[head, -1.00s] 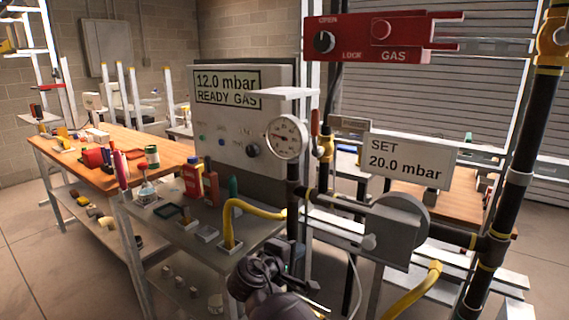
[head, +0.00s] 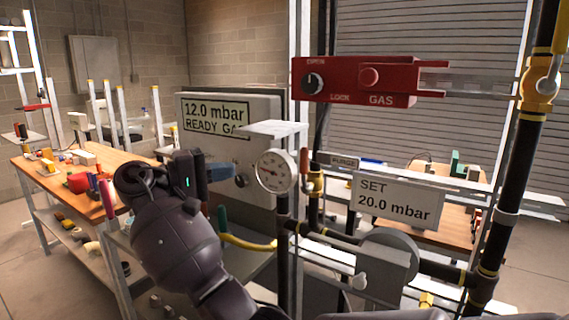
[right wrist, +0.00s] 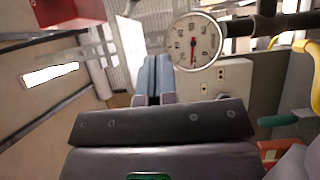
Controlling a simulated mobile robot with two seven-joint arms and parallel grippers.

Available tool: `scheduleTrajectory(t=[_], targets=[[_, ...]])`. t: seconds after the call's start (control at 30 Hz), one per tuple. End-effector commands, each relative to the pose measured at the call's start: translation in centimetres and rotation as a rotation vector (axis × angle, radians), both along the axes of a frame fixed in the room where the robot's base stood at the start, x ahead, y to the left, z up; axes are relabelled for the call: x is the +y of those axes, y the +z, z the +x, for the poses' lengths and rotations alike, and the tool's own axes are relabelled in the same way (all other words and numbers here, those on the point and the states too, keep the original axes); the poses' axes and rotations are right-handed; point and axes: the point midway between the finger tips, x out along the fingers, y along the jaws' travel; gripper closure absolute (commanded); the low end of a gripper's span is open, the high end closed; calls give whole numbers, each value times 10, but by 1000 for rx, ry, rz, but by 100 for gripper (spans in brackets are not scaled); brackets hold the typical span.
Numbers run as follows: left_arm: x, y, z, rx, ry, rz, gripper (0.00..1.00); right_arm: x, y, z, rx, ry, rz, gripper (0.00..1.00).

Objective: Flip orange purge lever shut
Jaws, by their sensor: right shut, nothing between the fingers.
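The orange-red purge lever (head: 304,161) stands upright, just right of the round pressure gauge (head: 272,171). It sits at a small brass valve (head: 315,184), beside the PURGE label (head: 343,161). My right gripper (head: 222,172) is left of the gauge, in front of the grey display panel, apart from the lever. Its blue-grey fingers are shut and empty. In the right wrist view the shut fingers (right wrist: 153,78) point toward the gauge (right wrist: 194,42), and I cannot make out the lever there. My left gripper is not in view.
A red gas control box (head: 355,80) hangs above the valve. A SET 20.0 mbar sign (head: 397,201) stands to the right. Black pipes and a grey round regulator (head: 388,256) are below. A wooden bench (head: 75,180) with several small items is at left.

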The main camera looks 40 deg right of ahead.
Motion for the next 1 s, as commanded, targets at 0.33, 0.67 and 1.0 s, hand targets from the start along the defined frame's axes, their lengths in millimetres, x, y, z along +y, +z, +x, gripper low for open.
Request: scheduleTrajectory(t=[0.33, 0.67, 1.0], targets=[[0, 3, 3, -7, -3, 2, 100, -12, 0, -2, -1, 0, -1, 100], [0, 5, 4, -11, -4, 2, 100, -66, 0, -9, -2, -1, -1, 100], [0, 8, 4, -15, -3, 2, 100, -112, 0, -29, -3, 2, -1, 100]])
